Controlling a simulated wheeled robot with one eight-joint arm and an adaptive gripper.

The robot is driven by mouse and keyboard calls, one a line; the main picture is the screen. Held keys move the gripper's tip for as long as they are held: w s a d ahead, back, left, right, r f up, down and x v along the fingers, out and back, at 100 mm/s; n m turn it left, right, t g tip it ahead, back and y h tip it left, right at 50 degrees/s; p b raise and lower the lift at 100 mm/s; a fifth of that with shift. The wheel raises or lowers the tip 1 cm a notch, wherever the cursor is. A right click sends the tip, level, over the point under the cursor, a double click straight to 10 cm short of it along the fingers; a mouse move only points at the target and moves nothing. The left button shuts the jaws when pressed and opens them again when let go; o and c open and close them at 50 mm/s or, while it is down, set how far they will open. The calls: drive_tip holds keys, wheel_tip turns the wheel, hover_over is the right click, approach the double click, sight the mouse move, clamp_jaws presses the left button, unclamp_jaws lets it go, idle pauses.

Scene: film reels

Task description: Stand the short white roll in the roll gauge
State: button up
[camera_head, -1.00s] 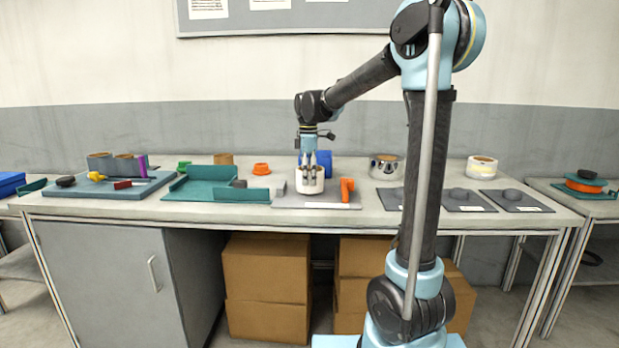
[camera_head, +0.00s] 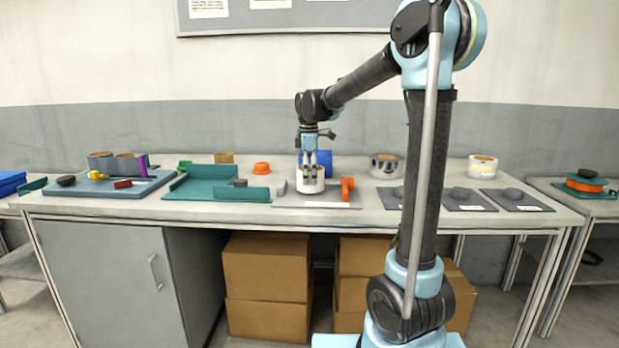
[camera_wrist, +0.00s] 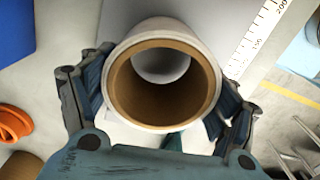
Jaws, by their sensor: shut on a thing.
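The short white roll (camera_head: 310,187) is upright, with a brown core that shows in the wrist view (camera_wrist: 165,95). My gripper (camera_head: 311,174) points down and is shut on its sides, with a finger on each side in the wrist view (camera_wrist: 160,100). The roll gauge is a light grey plate (camera_head: 300,201) with an orange block (camera_head: 347,188) at its right and a small grey stop (camera_head: 282,187) at its left. The roll is over the plate between these two. I cannot tell whether its bottom touches the plate. A printed scale (camera_wrist: 255,40) shows beside the roll.
A blue roll (camera_head: 323,158) stands close behind the roll. An orange ring piece (camera_head: 261,168) is behind left. A teal tray (camera_head: 215,190) lies left of the gauge. Dark grey pads (camera_head: 465,204) and a shiny roll (camera_head: 385,166) are to the right, partly behind my arm.

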drive_tip(key=shift+f, duration=0.55)
drive_tip(key=o, duration=0.9)
drive_tip(key=shift+o, duration=0.2)
wheel_tip(320, 180, up, 11)
idle(1.1)
